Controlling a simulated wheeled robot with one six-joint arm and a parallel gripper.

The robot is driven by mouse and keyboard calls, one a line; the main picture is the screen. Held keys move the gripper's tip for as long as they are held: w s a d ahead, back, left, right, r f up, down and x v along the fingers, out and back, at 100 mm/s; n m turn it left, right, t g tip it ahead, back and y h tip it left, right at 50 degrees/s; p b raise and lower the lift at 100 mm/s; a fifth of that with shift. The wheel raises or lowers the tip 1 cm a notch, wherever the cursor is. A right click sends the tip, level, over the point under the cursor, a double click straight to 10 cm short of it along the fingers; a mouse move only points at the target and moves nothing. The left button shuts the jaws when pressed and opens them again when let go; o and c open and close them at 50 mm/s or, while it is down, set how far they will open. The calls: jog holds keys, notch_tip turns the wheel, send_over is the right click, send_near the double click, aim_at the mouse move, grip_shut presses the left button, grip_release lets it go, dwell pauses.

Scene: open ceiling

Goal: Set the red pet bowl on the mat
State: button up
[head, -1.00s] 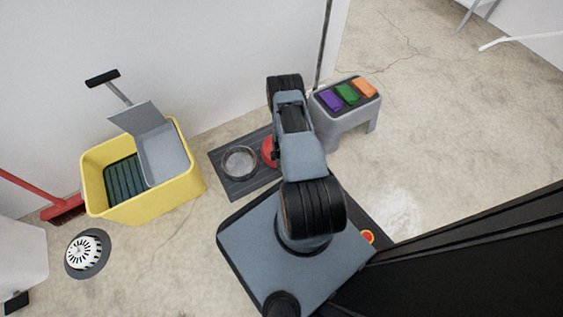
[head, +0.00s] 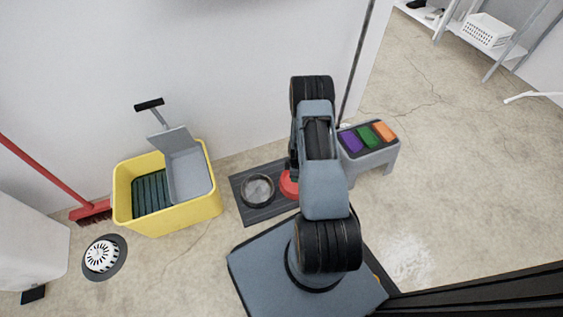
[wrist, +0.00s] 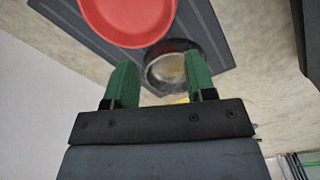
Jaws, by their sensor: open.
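The red pet bowl (head: 289,184) sits on the right part of the dark grey mat (head: 240,189) on the floor, partly hidden behind my arm in the head view. In the wrist view the red bowl (wrist: 128,18) is ahead of the fingers, and the mat (wrist: 208,22) spreads around it. A metal bowl (head: 258,190) stands on the mat to the left of the red one. My gripper (wrist: 160,85) has green fingers; it is open and empty, apart from the red bowl. The head view does not show the fingertips clearly.
A yellow mop bucket (head: 185,218) with a grey wringer stands left of the mat. A grey stool (head: 372,158) with purple, green and orange blocks stands right of my arm. A red broom (head: 92,211) leans at the far left.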

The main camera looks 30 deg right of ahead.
jog(key=w+a+r+m, duration=0.1)
jog(key=a+r+m, duration=0.15)
jog(key=r, duration=0.65)
jog(key=w+a+r+m+t, duration=0.1)
jog(key=a+r, duration=0.2)
jog(key=r, duration=0.6)
jog(key=w+a+r+m, duration=0.1)
jog(key=a+r+m, duration=0.15)
jog(key=r, duration=0.65)
jog(key=s+a+r+m, duration=0.2)
jog(key=s+a+r, duration=0.3)
jog(key=s+r, duration=0.2)
jog(key=s+a+r+m+t, duration=0.1)
jog(key=s+a+r+m, duration=0.2)
jog(key=s+r, duration=0.4)
jog(key=shift+a+r, duration=0.4)
jog(key=shift+a, duration=0.45)
